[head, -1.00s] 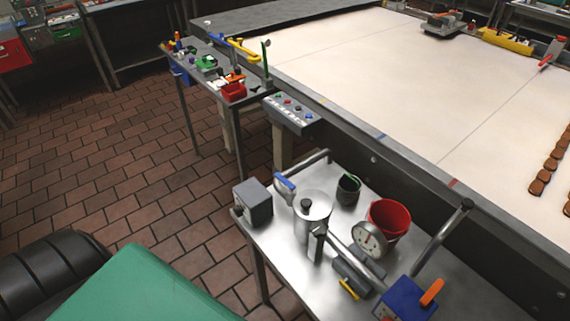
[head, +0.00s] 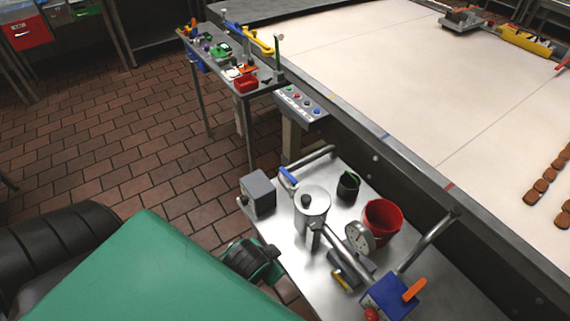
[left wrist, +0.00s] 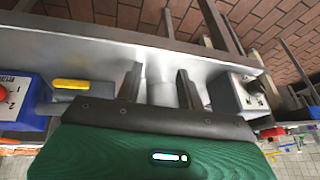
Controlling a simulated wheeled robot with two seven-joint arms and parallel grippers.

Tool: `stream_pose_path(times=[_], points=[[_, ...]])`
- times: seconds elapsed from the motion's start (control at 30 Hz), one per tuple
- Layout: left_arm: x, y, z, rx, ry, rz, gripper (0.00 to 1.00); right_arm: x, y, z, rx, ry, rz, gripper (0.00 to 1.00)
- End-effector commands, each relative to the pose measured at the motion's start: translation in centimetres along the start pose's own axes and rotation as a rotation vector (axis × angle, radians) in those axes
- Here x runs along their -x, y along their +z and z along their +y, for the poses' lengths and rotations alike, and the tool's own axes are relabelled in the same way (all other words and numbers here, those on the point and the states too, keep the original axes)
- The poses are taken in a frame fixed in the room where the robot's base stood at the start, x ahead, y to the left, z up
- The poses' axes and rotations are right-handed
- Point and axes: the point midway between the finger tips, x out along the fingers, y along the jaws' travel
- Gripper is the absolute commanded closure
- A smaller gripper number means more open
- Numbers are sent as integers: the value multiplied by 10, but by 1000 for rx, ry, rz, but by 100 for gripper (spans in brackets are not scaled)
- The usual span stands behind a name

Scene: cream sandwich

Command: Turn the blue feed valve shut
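A blue valve handle (head: 289,177) sits on the metal pipe (head: 312,158) at the back left of the steel cart top in the head view. It stands behind the grey box and the silver pot. My left wrist, black and green, shows beside the cart's near left edge in the head view, apart from the valve; its fingertips are hidden there. In the left wrist view my left gripper (left wrist: 158,88) has its two dark fingers apart, with nothing visibly held, facing the cart. I cannot make out the blue handle in that view. My right gripper is in neither view.
On the cart (head: 459,283) stand a grey box (head: 258,194), a silver pot (head: 313,207), a dark cup (head: 348,187), a red bucket (head: 382,222), a gauge (head: 359,237) and a blue box (head: 388,297) with an orange lever. Brick floor lies open to the left.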

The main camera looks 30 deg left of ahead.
Motion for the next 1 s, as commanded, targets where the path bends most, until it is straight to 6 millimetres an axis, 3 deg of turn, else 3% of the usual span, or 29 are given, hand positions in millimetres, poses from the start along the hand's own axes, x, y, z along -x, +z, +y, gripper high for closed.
stream_pose_path(times=[0.03, 0.1, 0.37, 0.57, 0.7, 0.8, 1.0], points=[[19, -13, -6, -14, -18, 33, 62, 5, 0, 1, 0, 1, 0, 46], [38, -46, -21, -79, -82, 135, 62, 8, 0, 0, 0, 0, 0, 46], [52, -138, -50, -336, -304, 445, 62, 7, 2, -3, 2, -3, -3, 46], [84, -224, -59, -632, -543, 736, 62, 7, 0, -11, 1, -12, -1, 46], [125, -288, -47, -946, -783, 988, 62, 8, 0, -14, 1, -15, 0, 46], [153, -321, -26, -1194, -959, 1155, 62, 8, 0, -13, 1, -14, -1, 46], [185, -350, 27, -1742, -1294, 1435, 62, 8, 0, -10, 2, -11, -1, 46]])
